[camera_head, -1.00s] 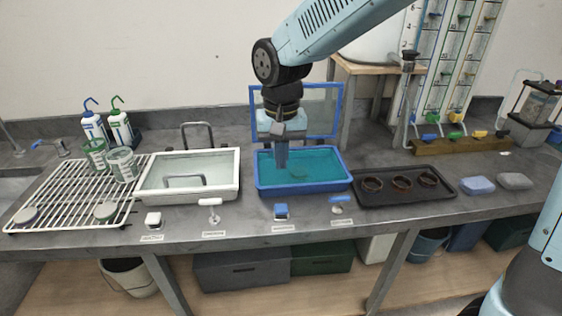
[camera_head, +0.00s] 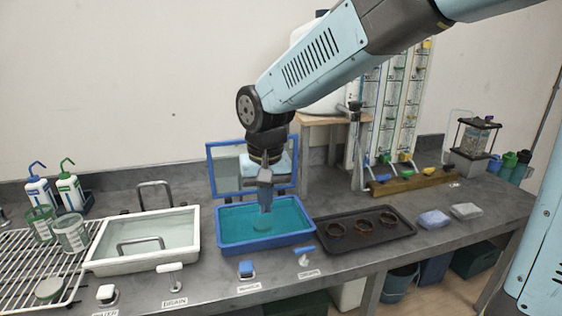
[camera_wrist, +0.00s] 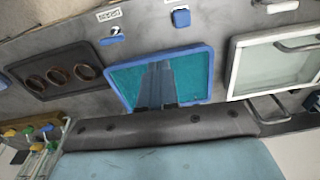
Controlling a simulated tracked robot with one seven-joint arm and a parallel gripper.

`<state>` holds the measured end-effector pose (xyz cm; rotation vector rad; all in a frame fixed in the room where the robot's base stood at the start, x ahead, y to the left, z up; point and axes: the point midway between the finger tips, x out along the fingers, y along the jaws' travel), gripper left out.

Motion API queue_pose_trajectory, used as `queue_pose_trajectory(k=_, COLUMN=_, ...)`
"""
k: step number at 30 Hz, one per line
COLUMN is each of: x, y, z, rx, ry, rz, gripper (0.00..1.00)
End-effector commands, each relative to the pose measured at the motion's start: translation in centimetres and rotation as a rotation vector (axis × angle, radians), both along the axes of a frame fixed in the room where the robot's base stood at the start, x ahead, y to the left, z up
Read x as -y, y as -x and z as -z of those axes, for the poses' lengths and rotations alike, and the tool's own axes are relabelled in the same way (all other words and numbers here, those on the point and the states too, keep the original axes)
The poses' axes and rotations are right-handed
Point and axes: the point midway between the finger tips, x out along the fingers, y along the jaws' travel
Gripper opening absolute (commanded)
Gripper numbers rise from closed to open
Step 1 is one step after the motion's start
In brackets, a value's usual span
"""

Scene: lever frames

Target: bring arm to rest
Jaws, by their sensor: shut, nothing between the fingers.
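My gripper (camera_head: 265,205) points down over the blue tray (camera_head: 225,248) of teal liquid. Its fingers are shut with nothing between them. In the wrist view, my gripper (camera_wrist: 155,88) shows as dark fingers over the teal liquid inside the blue tray (camera_wrist: 211,75). My arm (camera_head: 320,60) reaches in from the upper right.
A white tray (camera_head: 192,237) stands left of the blue tray, with a wire rack (camera_head: 30,260) beyond. A blue-framed panel (camera_head: 210,165) stands behind. A black tray (camera_head: 400,238) with three rings lies right. Small switches line the counter front.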

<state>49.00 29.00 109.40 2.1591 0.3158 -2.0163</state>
Motion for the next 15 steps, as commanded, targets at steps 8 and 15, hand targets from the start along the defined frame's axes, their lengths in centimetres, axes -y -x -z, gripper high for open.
queue_pose_trajectory(k=8, x=10.1, y=-0.1, z=-4.3, rx=0.113, ry=-0.043, rz=0.084, gripper=0.00)
queue_pose_trajectory(k=15, x=17.7, y=2.0, z=-6.7, rx=0.213, ry=-0.060, rz=0.151, gripper=0.00)
